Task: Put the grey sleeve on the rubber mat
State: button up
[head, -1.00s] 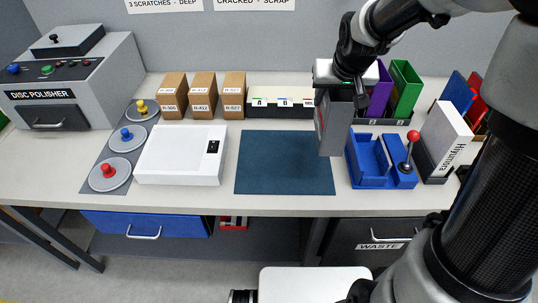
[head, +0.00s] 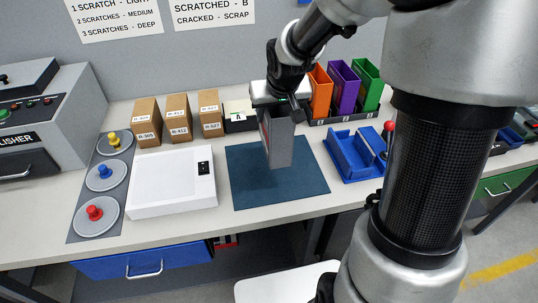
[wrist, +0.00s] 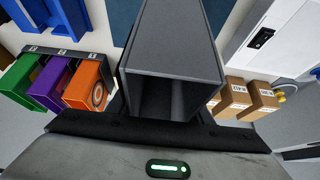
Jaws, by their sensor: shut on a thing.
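My gripper (head: 281,108) is shut on the grey sleeve (head: 280,147) near its top. The sleeve is a tall box, held roughly upright with a slight tilt, with a red patch on its left side. In the wrist view the sleeve (wrist: 172,40) shows its open, hollow end toward the camera. The dark blue-green rubber mat (head: 285,188) lies flat on the bench. The sleeve's lower end overlaps the mat's back middle in the head view; I cannot tell whether it touches. In the wrist view the mat (wrist: 221,12) shows only in part beside the sleeve.
A white box (head: 172,182) lies left of the mat, and a blue tray (head: 350,153) lies right of it. Orange (head: 320,92), purple (head: 343,88) and green (head: 367,84) holders stand behind. Cardboard boxes (head: 178,119) stand at the back left. The mat's front is clear.

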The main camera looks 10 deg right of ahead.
aim_at(275, 125)
notch_tip(275, 125, down, 8)
jog(key=shift+f+b, duration=0.15)
jog(key=shift+b, duration=0.9)
jog(key=shift+f, duration=0.1)
jog(key=o, duration=1)
jog(key=shift+r, duration=0.35)
jog(key=p+v, duration=0.4)
jog(key=v, duration=0.6)
jog(key=shift+s+r, duration=0.2)
jog(key=shift+r, duration=0.15)
jog(key=shift+s+r+p, duration=0.25)
jog(key=shift+s+p, duration=0.05)
jog(key=shift+p, duration=0.05)
